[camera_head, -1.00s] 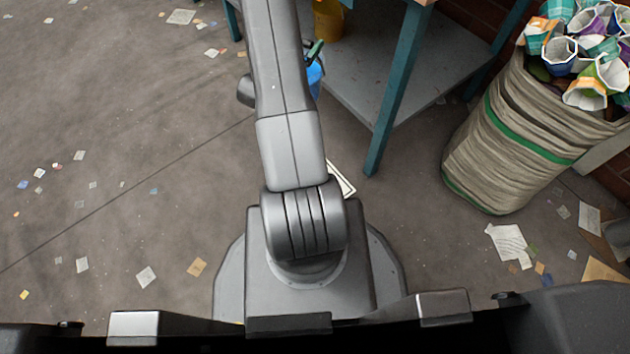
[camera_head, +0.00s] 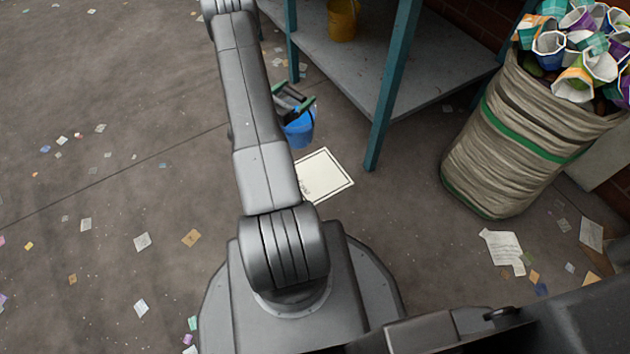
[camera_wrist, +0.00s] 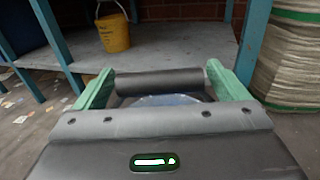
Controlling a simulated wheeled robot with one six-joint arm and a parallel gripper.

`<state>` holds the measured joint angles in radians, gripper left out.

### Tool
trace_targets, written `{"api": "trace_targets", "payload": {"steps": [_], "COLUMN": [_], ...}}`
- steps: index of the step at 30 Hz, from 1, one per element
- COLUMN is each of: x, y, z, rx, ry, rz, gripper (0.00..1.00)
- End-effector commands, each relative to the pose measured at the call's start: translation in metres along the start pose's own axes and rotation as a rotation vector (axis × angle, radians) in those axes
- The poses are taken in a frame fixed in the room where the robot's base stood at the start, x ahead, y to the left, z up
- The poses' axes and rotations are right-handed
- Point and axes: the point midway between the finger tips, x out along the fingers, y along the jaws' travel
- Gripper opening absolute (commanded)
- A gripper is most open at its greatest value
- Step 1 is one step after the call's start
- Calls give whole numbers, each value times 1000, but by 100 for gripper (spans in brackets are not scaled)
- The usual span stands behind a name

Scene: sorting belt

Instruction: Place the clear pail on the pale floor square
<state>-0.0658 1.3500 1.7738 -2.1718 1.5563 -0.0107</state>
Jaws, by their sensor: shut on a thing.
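My gripper (camera_head: 294,103), with green fingers, is shut on the dark handle bar of a pail (camera_head: 299,130). The pail looks blue in the head view and hangs below the fingers. In the wrist view my gripper (camera_wrist: 162,88) spans the dark bar, and only a bluish see-through strip of the pail (camera_wrist: 165,100) shows behind it. The pale floor square (camera_head: 332,176), with a thin dark border, lies below and right of the pail in the head view. My arm hides its left part. The pail appears apart from the square; its height above the floor is unclear.
A teal-legged table with a grey lower shelf (camera_head: 420,80) stands just beyond the square, one leg (camera_head: 385,110) close to it. A yellow bucket (camera_head: 343,22) is on that shelf. A striped sack (camera_head: 520,150) of cups stands right. The littered floor at left is open.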

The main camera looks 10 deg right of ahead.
Motion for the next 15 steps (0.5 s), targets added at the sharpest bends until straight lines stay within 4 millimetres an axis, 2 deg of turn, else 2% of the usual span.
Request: {"api": "trace_targets", "payload": {"steps": [1, 6, 10, 15], "x": [8, 26, 32, 36], "y": [-9, -37, -54, -65], "z": [-27, -84, -113, -132], "rx": [-3, -4, -4, -3], "ry": [1, -1, -3, -5], "rz": [-46, -187, -263, -311], "gripper": [54, 54, 54, 54]}}
